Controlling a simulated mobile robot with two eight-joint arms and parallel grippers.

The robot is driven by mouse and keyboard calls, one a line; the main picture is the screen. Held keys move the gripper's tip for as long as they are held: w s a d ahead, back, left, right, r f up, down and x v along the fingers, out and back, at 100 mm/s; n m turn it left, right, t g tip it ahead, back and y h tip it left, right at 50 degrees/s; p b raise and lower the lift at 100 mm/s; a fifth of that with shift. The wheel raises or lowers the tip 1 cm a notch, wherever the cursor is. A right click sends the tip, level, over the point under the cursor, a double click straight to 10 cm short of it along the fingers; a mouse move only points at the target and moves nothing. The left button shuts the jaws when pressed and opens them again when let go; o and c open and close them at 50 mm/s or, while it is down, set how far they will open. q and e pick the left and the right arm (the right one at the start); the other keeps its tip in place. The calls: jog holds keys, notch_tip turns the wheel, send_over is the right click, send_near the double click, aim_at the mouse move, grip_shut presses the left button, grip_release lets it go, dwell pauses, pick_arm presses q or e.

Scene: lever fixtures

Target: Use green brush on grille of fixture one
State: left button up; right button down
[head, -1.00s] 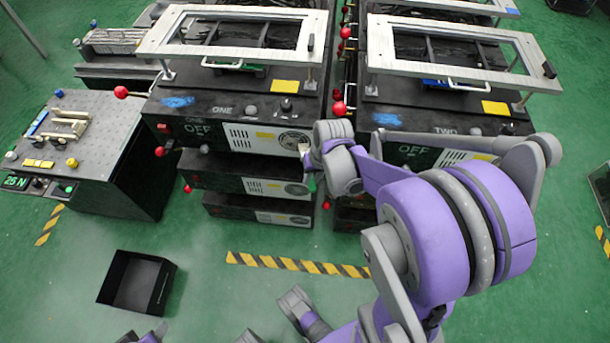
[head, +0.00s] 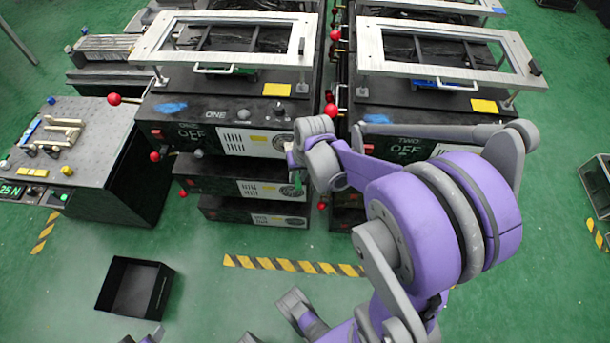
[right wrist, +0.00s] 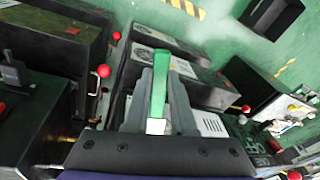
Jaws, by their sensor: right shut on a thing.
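Fixture one (head: 215,115) is a black unit labelled ONE, reading OFF. Its front carries a white panel with slots (head: 236,140) and a round grille (head: 281,142) at the panel's right end. My right gripper (head: 293,160) is at the right edge of the round grille, partly covering it. In the right wrist view the gripper (right wrist: 160,100) is shut on the green brush (right wrist: 158,84), which lies between its fingers with a pale part nearest the palm. A bit of the green brush (head: 298,181) shows below the gripper in the head view. Contact with the grille cannot be told.
Fixture two (head: 430,110), also reading OFF, stands to the right behind my right arm. Red-knobbed levers (head: 331,110) stick out between the fixtures. A control bench (head: 70,150) is at left. An open black box (head: 134,288) lies on clear green floor near striped tape (head: 290,265).

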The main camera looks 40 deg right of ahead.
jog(key=w+a, duration=0.4)
jog(key=w, duration=0.1)
jog(key=shift+a, duration=0.3)
dwell(0.4)
jog(key=s+a, duration=0.4)
jog(key=shift+a, duration=0.3)
dwell(0.3)
jog(key=shift+s+a+p, duration=0.3)
jog(key=shift+s+a, duration=0.6)
jog(key=shift+a, duration=0.2)
